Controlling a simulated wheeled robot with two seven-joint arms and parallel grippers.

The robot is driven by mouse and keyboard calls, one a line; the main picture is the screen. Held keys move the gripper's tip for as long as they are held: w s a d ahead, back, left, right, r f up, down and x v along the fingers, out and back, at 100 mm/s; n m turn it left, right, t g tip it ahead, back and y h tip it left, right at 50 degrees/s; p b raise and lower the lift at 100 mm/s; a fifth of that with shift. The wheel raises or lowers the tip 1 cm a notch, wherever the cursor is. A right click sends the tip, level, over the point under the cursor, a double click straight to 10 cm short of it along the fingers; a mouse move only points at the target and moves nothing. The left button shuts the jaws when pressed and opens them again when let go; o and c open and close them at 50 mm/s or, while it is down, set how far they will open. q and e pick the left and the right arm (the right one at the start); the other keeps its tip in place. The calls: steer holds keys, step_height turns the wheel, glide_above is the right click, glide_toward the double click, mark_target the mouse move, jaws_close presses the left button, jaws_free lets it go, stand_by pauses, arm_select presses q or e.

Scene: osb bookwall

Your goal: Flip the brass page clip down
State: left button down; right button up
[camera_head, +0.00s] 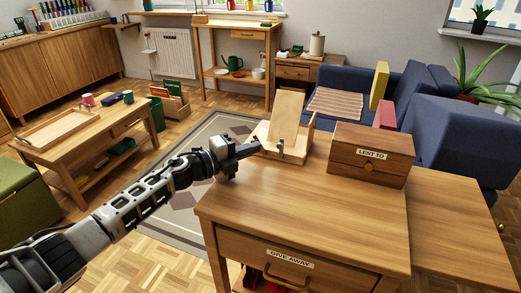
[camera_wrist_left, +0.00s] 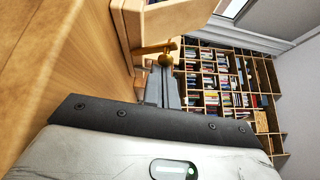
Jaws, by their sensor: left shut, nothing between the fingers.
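The wooden book stand (camera_head: 287,112) stands on the desk with its back board leaning. A small upright clip (camera_head: 281,146) shows at its front lip, too small to make out well. In the left wrist view the brass page clip (camera_wrist_left: 157,48) sticks out from the stand's wooden edge (camera_wrist_left: 128,22), with a rounded brass end. My left gripper (camera_head: 256,149) is shut and empty, its tips just left of the clip. In the left wrist view its fingers (camera_wrist_left: 163,88) lie together just below the brass end; I cannot tell whether they touch. My right gripper is out of view.
A wooden box labelled "LENT TO" (camera_head: 371,153) stands right of the stand. The desk top (camera_head: 300,200) in front is clear. A drawer labelled "GIVE AWAY" (camera_head: 290,262) is below. A blue sofa (camera_head: 450,140) is behind, and a low table (camera_head: 75,145) is at the left.

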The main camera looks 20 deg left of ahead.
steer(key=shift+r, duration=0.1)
arm_select(q)
steer(key=shift+s+d+r+p, duration=0.15)
steer(key=shift+d+p, duration=0.25)
steer(key=d, duration=0.1)
steer(key=d+p, duration=0.1)
steer(key=p, duration=0.1)
steer(key=shift+s+d+r, duration=0.25)
steer(key=shift+s+d, duration=0.15)
steer(key=s+a, duration=0.1)
steer(key=s+a+f, duration=0.1)
steer(key=s, duration=0.1)
steer(key=shift+s+b, duration=0.15)
steer(key=shift+b, duration=0.15)
steer(key=v, duration=0.5)
steer(key=shift+s+a+f, duration=0.1)
steer(key=shift+s+f, duration=0.05)
steer(key=shift+s+a, duration=0.25)
steer(key=shift+s, duration=0.05)
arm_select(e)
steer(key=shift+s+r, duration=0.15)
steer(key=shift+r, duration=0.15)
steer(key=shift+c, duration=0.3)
